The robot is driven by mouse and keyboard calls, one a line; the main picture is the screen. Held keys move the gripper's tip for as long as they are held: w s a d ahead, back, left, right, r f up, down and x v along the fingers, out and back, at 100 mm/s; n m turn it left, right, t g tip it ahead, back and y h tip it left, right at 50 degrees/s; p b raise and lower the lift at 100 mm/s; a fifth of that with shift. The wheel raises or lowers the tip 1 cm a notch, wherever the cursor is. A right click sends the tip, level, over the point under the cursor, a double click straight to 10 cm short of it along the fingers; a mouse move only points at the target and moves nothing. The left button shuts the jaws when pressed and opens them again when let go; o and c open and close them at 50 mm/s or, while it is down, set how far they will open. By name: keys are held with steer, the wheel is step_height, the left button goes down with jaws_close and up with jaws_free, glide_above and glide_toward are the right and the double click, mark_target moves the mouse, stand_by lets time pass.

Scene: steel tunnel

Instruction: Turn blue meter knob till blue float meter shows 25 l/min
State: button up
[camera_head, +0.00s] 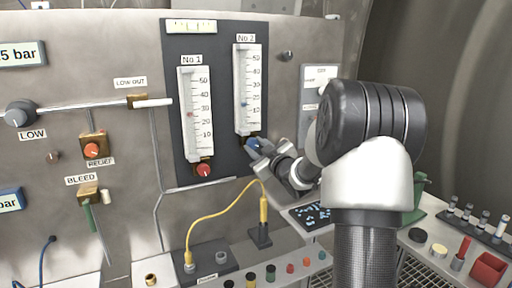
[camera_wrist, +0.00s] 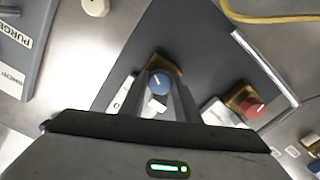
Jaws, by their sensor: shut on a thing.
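The blue float meter No 2 (camera_head: 248,88) is a tall white scale on the dark panel. Its small blue float (camera_head: 243,104) sits in the lower half of the scale; the exact reading is too small to tell. The blue knob (camera_wrist: 158,80) shows in the wrist view, with a white pointer mark, on a brass block. My gripper (camera_wrist: 162,84) has one finger on each side of the knob and is shut on it. In the head view my gripper (camera_head: 261,149) is at the foot of meter No 2 and largely covers the knob.
Meter No 1 (camera_head: 195,112) stands left with a red float and a red knob (camera_head: 204,170) below it, which also shows in the wrist view (camera_wrist: 250,106). A yellow cable (camera_head: 215,214) loops below the panel. A grey switch box (camera_head: 318,85) is right of meter No 2.

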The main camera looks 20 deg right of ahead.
steer(key=shift+m, duration=0.6)
steer(key=o, duration=1)
steer(key=shift+o, duration=0.2)
steer(key=s, duration=1.7)
steer(key=shift+s+d, duration=0.25)
